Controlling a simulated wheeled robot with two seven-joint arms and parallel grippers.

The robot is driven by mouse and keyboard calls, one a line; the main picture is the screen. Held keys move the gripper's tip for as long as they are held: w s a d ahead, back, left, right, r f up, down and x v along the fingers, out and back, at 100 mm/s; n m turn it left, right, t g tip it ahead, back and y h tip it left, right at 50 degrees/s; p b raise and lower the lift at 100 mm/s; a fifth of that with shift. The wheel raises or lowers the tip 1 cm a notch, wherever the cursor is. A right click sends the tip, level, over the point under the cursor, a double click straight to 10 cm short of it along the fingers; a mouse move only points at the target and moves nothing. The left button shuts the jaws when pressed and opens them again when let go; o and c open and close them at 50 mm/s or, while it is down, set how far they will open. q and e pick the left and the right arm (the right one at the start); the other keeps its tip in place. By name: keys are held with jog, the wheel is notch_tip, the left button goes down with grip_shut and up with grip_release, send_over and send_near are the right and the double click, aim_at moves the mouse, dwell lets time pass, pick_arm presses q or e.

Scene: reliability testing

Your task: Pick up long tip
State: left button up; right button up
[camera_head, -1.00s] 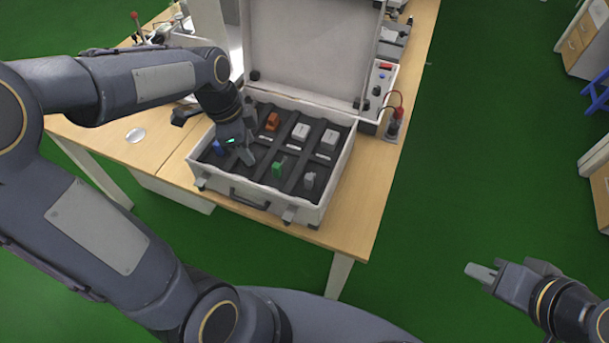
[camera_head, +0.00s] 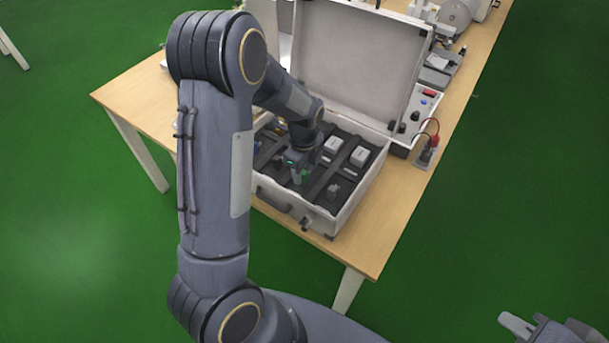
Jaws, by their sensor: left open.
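An open grey case (camera_head: 290,204) stands on the wooden table with small parts in its dark, divided insert. My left gripper (camera_head: 296,161) is open inside the case, right by a small green part (camera_head: 304,173); I cannot tell whether it touches it. A small grey upright part (camera_head: 333,191) stands in the front right compartment. A blue part (camera_head: 257,146) is at the left, partly hidden by my arm. I cannot tell which part is the long tip. My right gripper (camera_head: 517,325) is at the bottom right, away from the table, partly cut off.
Two white boxes (camera_head: 333,144) (camera_head: 360,156) sit in the case's back compartments. The raised lid (camera_head: 358,55) stands behind. A device with red and black leads (camera_head: 428,140) is on the right. The table's front left corner (camera_head: 125,98) is bare.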

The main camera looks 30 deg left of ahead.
pick_arm(q)
jog(key=shift+c, duration=0.3)
grip_shut()
